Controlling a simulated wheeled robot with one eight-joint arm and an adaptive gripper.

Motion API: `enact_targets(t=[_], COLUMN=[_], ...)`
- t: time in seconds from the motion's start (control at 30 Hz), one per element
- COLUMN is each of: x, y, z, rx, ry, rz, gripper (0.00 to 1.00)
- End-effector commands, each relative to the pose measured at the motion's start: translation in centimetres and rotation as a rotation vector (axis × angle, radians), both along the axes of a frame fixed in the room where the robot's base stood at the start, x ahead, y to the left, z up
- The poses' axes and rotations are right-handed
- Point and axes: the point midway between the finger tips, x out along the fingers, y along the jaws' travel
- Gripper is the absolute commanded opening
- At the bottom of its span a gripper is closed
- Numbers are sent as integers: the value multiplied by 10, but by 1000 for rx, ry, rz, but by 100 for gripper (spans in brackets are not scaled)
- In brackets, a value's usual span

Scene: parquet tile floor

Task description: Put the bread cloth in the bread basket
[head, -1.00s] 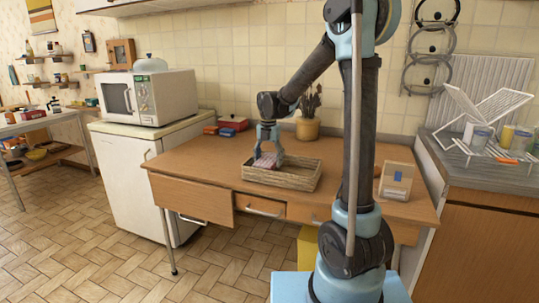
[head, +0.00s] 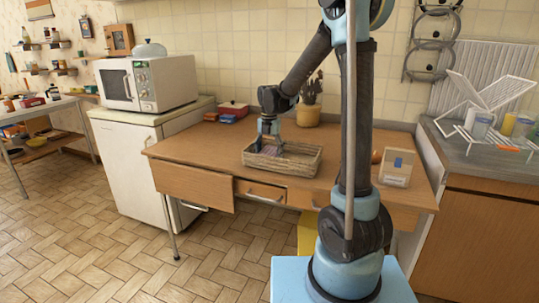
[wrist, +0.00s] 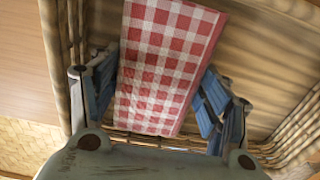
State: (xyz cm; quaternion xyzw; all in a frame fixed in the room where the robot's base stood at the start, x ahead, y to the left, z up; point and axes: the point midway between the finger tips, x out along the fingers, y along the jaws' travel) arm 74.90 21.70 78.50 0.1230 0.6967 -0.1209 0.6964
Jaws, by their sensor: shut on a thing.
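The bread basket (head: 283,170) is a rectangular wicker tray on the wooden table, and its woven wall also shows in the wrist view (wrist: 292,128). My gripper (head: 268,142) is down at the left part of the basket, fingers pointing downward. In the wrist view my gripper (wrist: 160,82) has its blue-padded fingers on either side of the red-and-white checked bread cloth (wrist: 165,68), shut on it. The cloth is folded and lies within the basket walls. In the head view my fingers partly hide it. Whether it rests on the basket floor I cannot tell.
The table top (head: 195,147) is clear left of the basket. A plant pot (head: 308,115) and red and blue boxes (head: 232,111) stand behind. A drawer front (head: 267,191) is below the table edge.

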Motion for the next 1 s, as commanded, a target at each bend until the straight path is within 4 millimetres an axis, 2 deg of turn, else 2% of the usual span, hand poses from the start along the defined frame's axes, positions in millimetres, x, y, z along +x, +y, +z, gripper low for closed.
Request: enact_targets(t=[0.43, 0.47, 0.53, 0.57, 1.0], x=[0, 0, 0, 0, 0], y=[-1, -1, -1, -1, -1], z=[-6, -6, -6, -6, -6], rx=[0, 0, 0, 0, 0], ry=[0, 0, 0, 0, 0], rz=[-1, -1, -1, -1, -2], gripper=[41, 74, 90, 93, 93])
